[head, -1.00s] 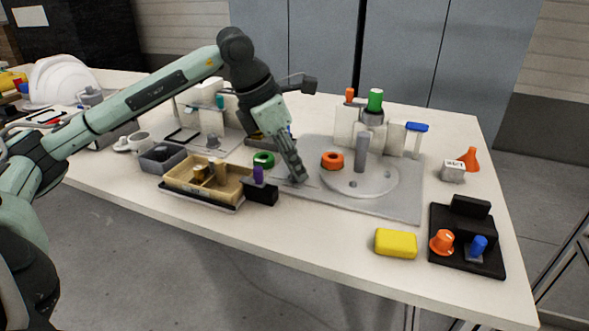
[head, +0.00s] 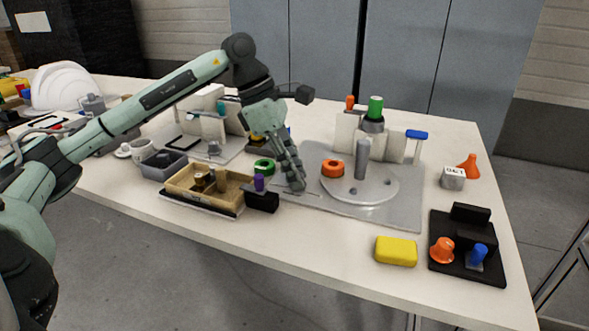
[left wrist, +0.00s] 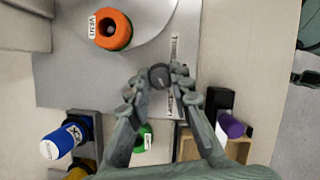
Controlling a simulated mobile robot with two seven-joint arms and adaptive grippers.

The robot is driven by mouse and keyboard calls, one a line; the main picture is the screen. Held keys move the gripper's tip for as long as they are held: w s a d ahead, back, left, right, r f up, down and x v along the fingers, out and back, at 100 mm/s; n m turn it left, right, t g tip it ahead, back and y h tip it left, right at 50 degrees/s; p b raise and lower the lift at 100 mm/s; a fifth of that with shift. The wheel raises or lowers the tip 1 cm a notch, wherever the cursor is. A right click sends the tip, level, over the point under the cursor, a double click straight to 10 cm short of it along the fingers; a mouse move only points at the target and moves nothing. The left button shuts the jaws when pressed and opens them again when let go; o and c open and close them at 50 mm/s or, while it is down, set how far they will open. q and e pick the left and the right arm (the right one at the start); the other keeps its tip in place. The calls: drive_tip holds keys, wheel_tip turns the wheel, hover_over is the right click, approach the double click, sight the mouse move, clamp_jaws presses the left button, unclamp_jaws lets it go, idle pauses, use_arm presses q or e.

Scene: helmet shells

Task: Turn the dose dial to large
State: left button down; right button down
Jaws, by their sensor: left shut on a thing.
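The dose dial (left wrist: 160,76) shows in the left wrist view as a small dark round knob on the grey plate (left wrist: 85,85). My left gripper (left wrist: 160,78) is shut on it, with a fingertip on each side. In the head view my left gripper (head: 296,184) points down at the plate's left front part, and its fingers hide the dial. A strip with small markings (left wrist: 173,65) lies beside the dial, too small to read. I cannot tell which setting the dial points at. My right gripper is not in view.
An orange ring (head: 332,168) sits on the round turntable (head: 372,190) right of the gripper. A green ring (head: 264,166) and a wooden tray (head: 195,200) are close on the left. A yellow block (head: 396,251) lies near the front edge.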

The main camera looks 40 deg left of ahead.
use_arm(q)
drive_tip(key=c, duration=1.3)
unclamp_jaws()
drive_tip(key=shift+c, duration=0.2)
drive_tip(key=v, duration=1.2)
